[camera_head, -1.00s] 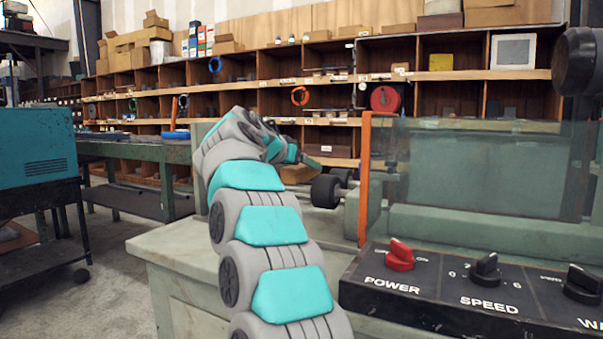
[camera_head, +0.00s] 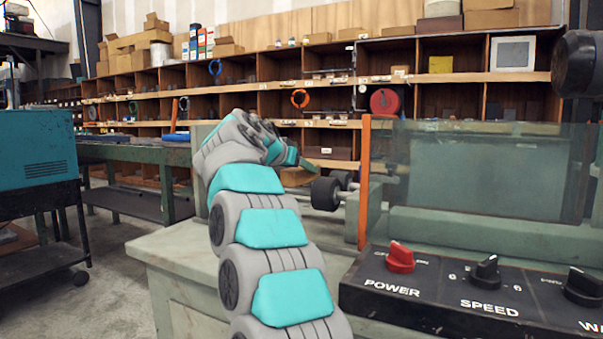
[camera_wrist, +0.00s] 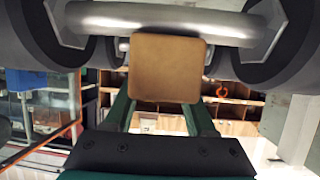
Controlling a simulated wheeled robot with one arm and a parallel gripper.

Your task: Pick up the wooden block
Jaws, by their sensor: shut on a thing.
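The wooden block (camera_wrist: 168,67) shows in the wrist view as a tan, square face with rounded corners. My gripper (camera_wrist: 163,112) is shut on it, with a green finger coming up to its lower edge on each side. The fingertips are hidden behind the block.
A machine with an orange-edged clear guard (camera_head: 365,180) and a control panel (camera_head: 470,300) stands on the right. Wooden shelves (camera_head: 440,77) with boxes line the back wall. A green workbench (camera_head: 140,152) and a teal machine (camera_head: 35,155) are on the left, with floor between.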

